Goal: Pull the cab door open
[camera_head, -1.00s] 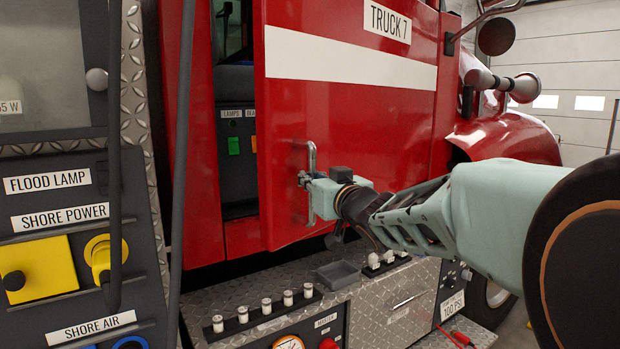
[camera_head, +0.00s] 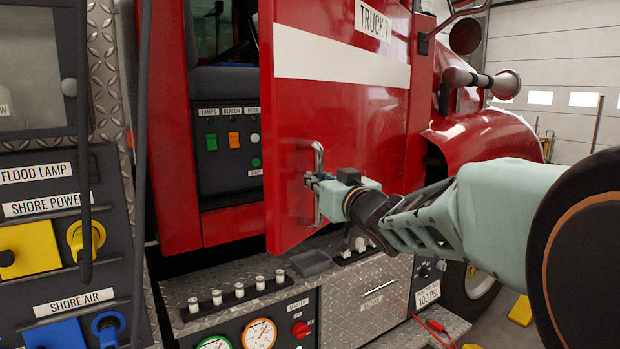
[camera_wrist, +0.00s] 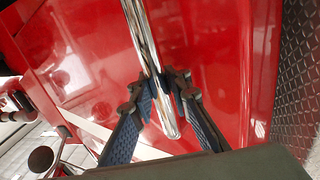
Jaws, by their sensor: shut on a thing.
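The red cab door (camera_head: 340,110) with a white stripe and a "TRUCK 7" label stands partly open. A gap at its left edge shows the cab inside. Its chrome upright handle (camera_head: 318,160) is on the lower left part of the door. My gripper (camera_head: 316,182) is shut on the handle from the right. In the wrist view the handle (camera_wrist: 143,40) runs down between the two dark fingers (camera_wrist: 160,92), with the red door (camera_wrist: 215,60) behind it.
Inside the cab is a switch panel (camera_head: 230,150) with green and orange switches. Below the door is a diamond-plate step (camera_head: 250,300) with knobs, gauges and a grey tray (camera_head: 310,262). A dark panel (camera_head: 60,200) with yellow and blue fittings stands at left.

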